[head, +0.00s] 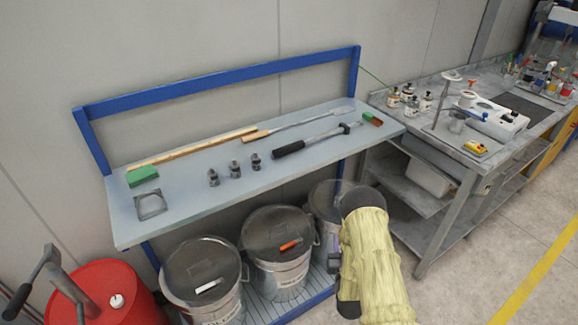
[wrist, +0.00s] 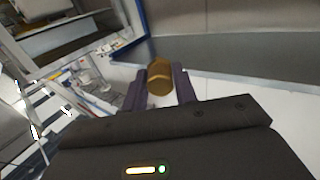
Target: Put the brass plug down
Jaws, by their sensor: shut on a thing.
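The brass plug (wrist: 159,77) is a short golden-brown cylinder, seen in the wrist view between the two dark fingers of my gripper (wrist: 160,88). The fingers are shut on it from both sides, and it is held clear of any surface. In the head view my gripper (head: 334,252) is partly visible in front of the right end of the blue-framed bench, below its top. The plug cannot be made out there, hidden by my arm and gripper.
The grey bench top (head: 200,190) holds three small dark fittings (head: 234,168), a green block (head: 142,176), a square metal frame (head: 151,205) and long tools (head: 315,139). Lidded buckets (head: 278,236) stand below. A cluttered workbench (head: 450,160) is at right. The bench's front middle is clear.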

